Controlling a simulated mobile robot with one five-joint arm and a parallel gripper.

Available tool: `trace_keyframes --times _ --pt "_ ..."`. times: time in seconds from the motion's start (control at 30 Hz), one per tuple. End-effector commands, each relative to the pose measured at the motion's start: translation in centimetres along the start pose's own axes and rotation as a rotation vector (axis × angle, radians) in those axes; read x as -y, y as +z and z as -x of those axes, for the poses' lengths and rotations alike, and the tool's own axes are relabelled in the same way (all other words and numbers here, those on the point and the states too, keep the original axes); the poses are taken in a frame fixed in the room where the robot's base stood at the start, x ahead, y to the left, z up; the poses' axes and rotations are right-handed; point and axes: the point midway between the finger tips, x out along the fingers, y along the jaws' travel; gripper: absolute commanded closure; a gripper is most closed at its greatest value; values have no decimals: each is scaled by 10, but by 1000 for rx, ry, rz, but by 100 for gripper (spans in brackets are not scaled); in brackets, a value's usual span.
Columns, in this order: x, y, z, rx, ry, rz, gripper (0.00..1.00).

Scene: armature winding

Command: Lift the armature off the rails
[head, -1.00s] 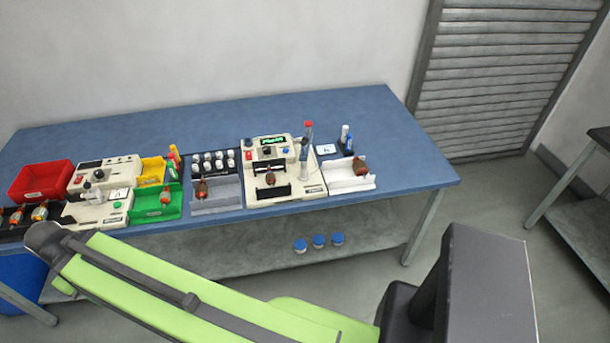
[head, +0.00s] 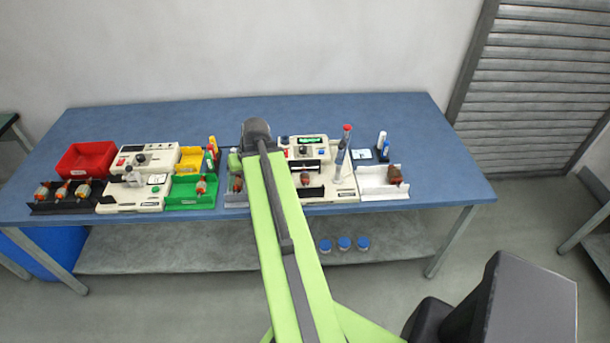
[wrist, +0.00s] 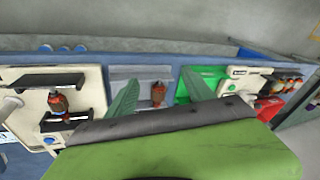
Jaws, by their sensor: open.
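A brown-wound armature (head: 305,179) sits at the black rails of the cream machine with the lit green display. In the wrist view this armature (wrist: 57,101) lies across two dark rails (wrist: 47,81) at the left. My gripper (wrist: 160,77) shows in the wrist view as two green fingers, spread apart and empty. Between and beyond them, another armature (wrist: 158,93) sits in a grey tray (wrist: 143,74). My gripper is to the side of the machine with the rails. In the head view my arm hides most of the grey tray and any clear sight of the fingers.
A white tray (head: 371,186) with an armature stands right of the machine, near upright bottles (head: 382,142). Left are a green bin (head: 183,199), a red bin (head: 86,158), another cream machine (head: 125,201) and a black tray of armatures (head: 47,207). The blue tabletop (head: 370,110) is clear at the back.

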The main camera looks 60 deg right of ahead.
Motion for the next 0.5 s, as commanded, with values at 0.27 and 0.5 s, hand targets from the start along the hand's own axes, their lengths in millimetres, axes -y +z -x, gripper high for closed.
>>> trace_keyframes --times 0.27,0.5 --pt "-201 8 76 -218 2 -303 39" --pt "-248 21 96 -276 10 -370 39"
